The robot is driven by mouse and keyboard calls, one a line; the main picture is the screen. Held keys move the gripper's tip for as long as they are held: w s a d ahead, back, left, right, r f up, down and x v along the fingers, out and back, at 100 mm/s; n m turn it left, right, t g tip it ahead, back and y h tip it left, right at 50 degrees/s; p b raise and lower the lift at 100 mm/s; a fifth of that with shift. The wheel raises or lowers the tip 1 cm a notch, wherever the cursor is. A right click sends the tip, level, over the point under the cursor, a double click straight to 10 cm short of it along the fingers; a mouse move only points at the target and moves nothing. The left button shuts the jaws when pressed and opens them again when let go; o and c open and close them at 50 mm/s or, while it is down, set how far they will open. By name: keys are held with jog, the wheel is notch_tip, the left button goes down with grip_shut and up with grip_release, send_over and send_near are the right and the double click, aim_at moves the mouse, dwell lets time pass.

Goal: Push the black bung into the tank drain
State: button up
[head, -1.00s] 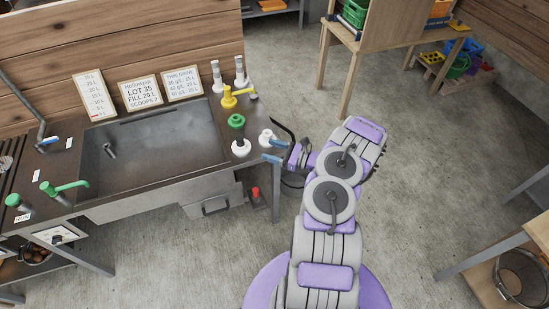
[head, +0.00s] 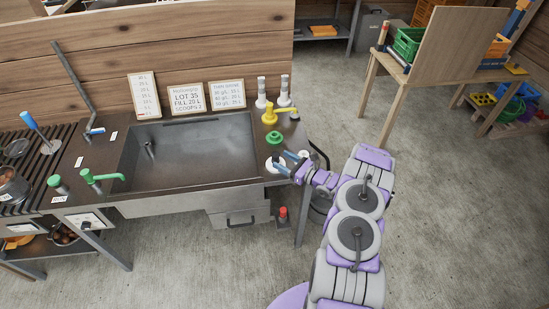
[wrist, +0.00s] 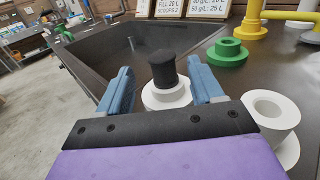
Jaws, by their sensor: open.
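The black bung (wrist: 163,70) is an upright dark cylinder standing in a white flanged holder (wrist: 166,96) in the wrist view. My gripper (head: 280,159) is at the right end of the bench in the head view. Its blue fingers are open, one on each side of the bung, with gaps visible in the wrist view. The bung is hard to make out in the head view. The tank (head: 190,187) is a sunken metal basin left of my gripper. I cannot make out its drain opening.
An empty white flanged ring (wrist: 270,108) is right of the bung, and a green ring (wrist: 228,52) is behind it. A yellow valve (head: 283,109) and two white-grey bottles (head: 262,92) stand further back. A small metal fitting (head: 150,148) is inside the tank.

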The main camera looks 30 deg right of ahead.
aim_at(276, 154)
jog(key=w, duration=0.3)
jog(key=shift+w+a+f, duration=0.1)
jog(key=shift+a, duration=0.3)
jog(key=shift+w+a, duration=0.5)
jog(key=shift+a, duration=0.3)
jog(key=shift+d, duration=0.1)
jog(key=shift+c, duration=0.3)
jog(key=shift+d, duration=0.35)
jog(key=c, duration=0.4)
jog(key=shift+a, duration=0.2)
jog(key=c, duration=0.5)
jog(key=o, duration=0.5)
jog(key=shift+c, duration=0.2)
grip_shut()
